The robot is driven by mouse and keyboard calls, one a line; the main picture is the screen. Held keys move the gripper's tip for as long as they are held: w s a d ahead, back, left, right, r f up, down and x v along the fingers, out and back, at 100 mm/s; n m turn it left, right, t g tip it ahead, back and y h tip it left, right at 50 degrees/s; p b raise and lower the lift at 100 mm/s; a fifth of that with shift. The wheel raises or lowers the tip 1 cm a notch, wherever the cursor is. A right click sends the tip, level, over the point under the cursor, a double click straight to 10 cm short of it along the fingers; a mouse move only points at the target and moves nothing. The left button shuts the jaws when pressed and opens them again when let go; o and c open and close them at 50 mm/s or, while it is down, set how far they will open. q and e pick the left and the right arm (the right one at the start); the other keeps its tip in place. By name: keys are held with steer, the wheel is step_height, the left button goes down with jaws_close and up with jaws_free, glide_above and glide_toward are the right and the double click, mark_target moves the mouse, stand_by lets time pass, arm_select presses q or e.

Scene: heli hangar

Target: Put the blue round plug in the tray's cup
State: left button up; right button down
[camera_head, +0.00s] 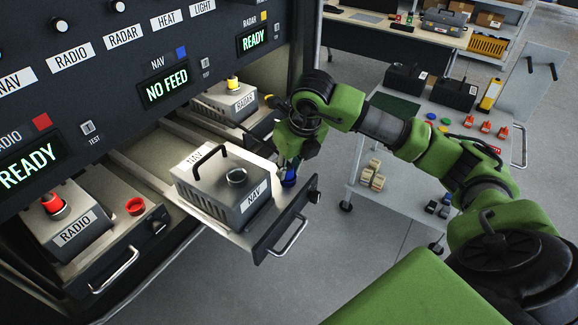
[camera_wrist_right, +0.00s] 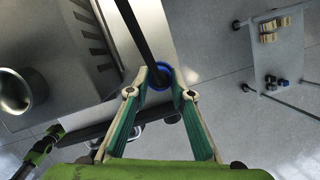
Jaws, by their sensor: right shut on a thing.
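The blue round plug (camera_head: 289,178) is between the fingertips of my right gripper (camera_head: 290,162), which is shut on it. In the right wrist view the plug shows as a blue ring (camera_wrist_right: 152,74) with a dark rod or cable running up from it, between the fingers (camera_wrist_right: 158,84). The plug is at the right end of the pulled-out NAV tray (camera_head: 240,238), beside the grey NAV box (camera_head: 222,190). The tray's cup is not clearly visible; the plug and gripper cover that spot, so I cannot tell if the plug is inside it.
The RADIO tray (camera_head: 112,262) at left holds a RADIO box and a red cup (camera_head: 135,206). The RADAR box (camera_head: 224,102) sits behind. The NAV display (camera_head: 167,86) reads NO FEED. A cart (camera_head: 400,165) with coloured plugs stands at right; floor between is clear.

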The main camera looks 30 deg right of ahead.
steer(key=c, duration=1.8)
jaws_free()
steer(key=shift+r+p, duration=0.2)
steer(key=shift+p, duration=0.15)
steer(key=shift+r, duration=0.2)
steer(key=b+v, duration=0.3)
steer(key=v, duration=0.8)
steer(key=shift+s+r, duration=0.2)
steer(key=shift+r, duration=0.05)
